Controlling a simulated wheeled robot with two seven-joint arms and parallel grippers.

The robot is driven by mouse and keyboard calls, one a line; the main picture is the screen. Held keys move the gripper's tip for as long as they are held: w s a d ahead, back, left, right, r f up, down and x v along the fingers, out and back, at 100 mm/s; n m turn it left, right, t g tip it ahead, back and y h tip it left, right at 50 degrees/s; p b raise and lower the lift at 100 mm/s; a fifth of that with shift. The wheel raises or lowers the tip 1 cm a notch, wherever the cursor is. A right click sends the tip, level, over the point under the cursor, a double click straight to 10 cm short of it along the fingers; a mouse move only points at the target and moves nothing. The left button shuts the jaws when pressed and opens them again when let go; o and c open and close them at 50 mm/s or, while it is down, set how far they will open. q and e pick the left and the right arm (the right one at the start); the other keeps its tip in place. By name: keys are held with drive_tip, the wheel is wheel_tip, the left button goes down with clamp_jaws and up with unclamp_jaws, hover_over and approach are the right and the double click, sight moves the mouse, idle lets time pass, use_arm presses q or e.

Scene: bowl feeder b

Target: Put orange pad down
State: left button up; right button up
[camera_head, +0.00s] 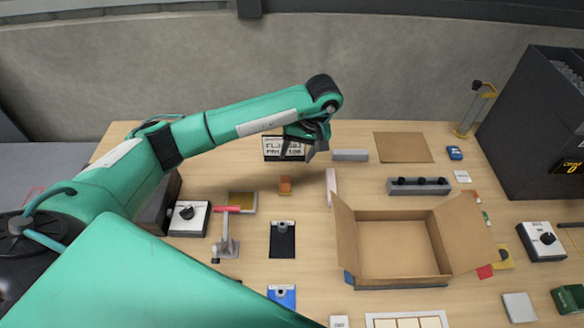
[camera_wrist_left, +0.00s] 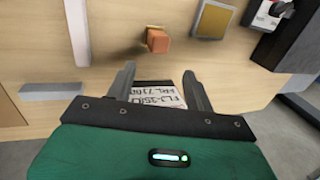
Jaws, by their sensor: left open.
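The orange pad (camera_head: 285,185) is a small orange block resting on the wooden table, left of the open cardboard box. It also shows in the left wrist view (camera_wrist_left: 157,40), beyond my fingertips and apart from them. My left gripper (camera_head: 299,151) is open above the back of the table, with nothing between its fingers. In the left wrist view its two fingers (camera_wrist_left: 158,78) stand wide apart, with a white lettered plate (camera_wrist_left: 158,95) seen behind them. My right gripper is not in view.
The lettered plate (camera_head: 283,147) lies just left of my left gripper. A grey bar (camera_head: 350,155) lies to its right. A toggle clamp (camera_head: 226,243), a yellow-topped square (camera_head: 243,201) and a black clipboard (camera_head: 282,239) surround the pad. The open cardboard box (camera_head: 398,282) stands at right.

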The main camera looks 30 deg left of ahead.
use_arm(q)
drive_tip(key=shift+v, duration=1.3)
